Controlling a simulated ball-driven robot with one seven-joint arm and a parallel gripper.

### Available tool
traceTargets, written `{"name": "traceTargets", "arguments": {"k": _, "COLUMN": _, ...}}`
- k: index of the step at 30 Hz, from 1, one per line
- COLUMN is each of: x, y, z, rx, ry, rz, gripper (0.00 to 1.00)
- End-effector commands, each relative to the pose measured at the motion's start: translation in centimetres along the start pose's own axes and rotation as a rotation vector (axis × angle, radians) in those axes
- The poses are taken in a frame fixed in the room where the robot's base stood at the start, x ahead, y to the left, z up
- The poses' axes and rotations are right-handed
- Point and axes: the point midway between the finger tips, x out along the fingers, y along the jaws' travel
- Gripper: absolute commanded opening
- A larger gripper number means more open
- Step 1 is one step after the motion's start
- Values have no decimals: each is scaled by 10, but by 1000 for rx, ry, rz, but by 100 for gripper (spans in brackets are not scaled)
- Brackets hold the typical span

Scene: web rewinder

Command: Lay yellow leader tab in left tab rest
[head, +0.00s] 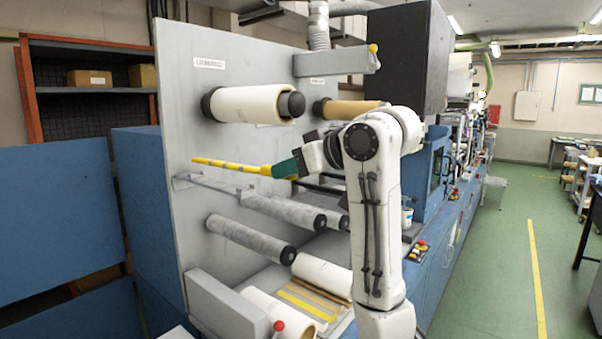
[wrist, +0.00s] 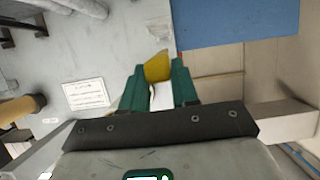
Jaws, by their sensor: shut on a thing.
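The yellow leader tab (head: 228,166) is a long thin strip held out to the left, nearly level and tipping slightly down toward my gripper. My gripper (head: 284,168) has green fingers shut on the tab's right end. In the wrist view the tab (wrist: 157,66) shows end-on between the green fingertips of my gripper (wrist: 157,82). Just below the tab, a thin grey rail with small brackets (head: 215,185) stands out from the machine's grey side plate; the tab appears above it. I cannot tell for sure which part is the left tab rest.
A white roll (head: 248,104) on a dark-ended shaft is above the tab, and a brown roll (head: 347,109) is to its right. Grey rollers (head: 250,238) lie below. The grey side plate (head: 180,130) stands behind. Yellow and brown strips lie in the lower tray.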

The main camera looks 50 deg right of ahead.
Motion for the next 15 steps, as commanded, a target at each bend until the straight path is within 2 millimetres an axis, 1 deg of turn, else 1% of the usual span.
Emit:
{"name": "traceTargets", "arguments": {"k": 10, "x": 30, "y": -1, "z": -11, "rx": -2, "ry": 0, "rz": -1, "gripper": 0}}
{"name": "traceTargets", "arguments": {"k": 12, "x": 32, "y": 0, "z": -1, "rx": -1, "ry": 1, "rz": -1, "gripper": 0}}
{"name": "traceTargets", "arguments": {"k": 15, "x": 35, "y": 0, "z": 7, "rx": -1, "ry": 2, "rz": -1, "gripper": 0}}
